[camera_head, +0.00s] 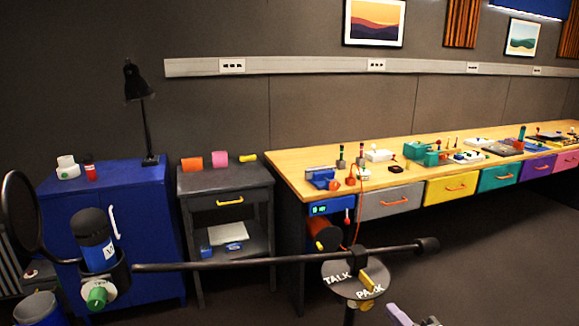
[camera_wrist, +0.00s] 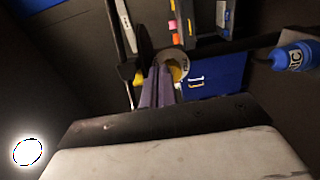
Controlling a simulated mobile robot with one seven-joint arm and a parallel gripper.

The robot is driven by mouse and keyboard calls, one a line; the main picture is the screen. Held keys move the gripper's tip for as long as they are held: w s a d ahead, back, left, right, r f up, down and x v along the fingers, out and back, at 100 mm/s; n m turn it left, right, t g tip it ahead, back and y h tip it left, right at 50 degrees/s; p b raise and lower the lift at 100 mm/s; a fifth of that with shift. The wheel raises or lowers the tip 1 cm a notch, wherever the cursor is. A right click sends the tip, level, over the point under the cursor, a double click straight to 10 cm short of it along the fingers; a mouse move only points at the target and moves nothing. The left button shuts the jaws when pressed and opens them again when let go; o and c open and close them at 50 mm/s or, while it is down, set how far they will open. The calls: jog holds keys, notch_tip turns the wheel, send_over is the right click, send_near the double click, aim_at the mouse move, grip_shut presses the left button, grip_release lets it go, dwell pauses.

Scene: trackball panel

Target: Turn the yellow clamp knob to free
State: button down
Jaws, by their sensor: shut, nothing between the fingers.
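The yellow clamp knob (camera_head: 374,281) is a short bar on a dark round disc (camera_head: 340,290) on the mic stand. The disc's readable words are TALK and PARK; I see no word "free". The bar slants down to the right, near PARK. My gripper (camera_head: 400,315) shows only partly, at the bottom edge below and right of the disc. In the wrist view its purple fingers (camera_wrist: 160,80) are together and empty. Their tips overlap the disc (camera_wrist: 175,57) in the picture, with the yellow knob (camera_wrist: 178,73) partly hidden behind them. I cannot tell whether they touch.
A black boom (camera_head: 230,263) runs across the front to a blue microphone (camera_head: 98,253) and a round pop filter (camera_head: 20,215) at left. Behind stand a blue cabinet (camera_head: 150,225), a grey side table (camera_head: 225,180) and a long workbench (camera_head: 290,170). Open floor lies at right.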

aim_at(364, 301)
jog(key=shift+b+x, duration=1.25)
jog(key=shift+x, duration=0.75)
jog(key=shift+s+a+f+b, duration=0.15)
jog(key=shift+b, duration=0.15)
jog(key=shift+f+b, duration=0.8)
jog(key=shift+b, duration=2.55)
jog(key=shift+a+f+b, duration=0.1)
jog(key=shift+f+b, duration=0.15)
jog(key=shift+b, duration=1.05)
jog(key=shift+f+b, duration=0.15)
jog(key=shift+b, duration=0.15)
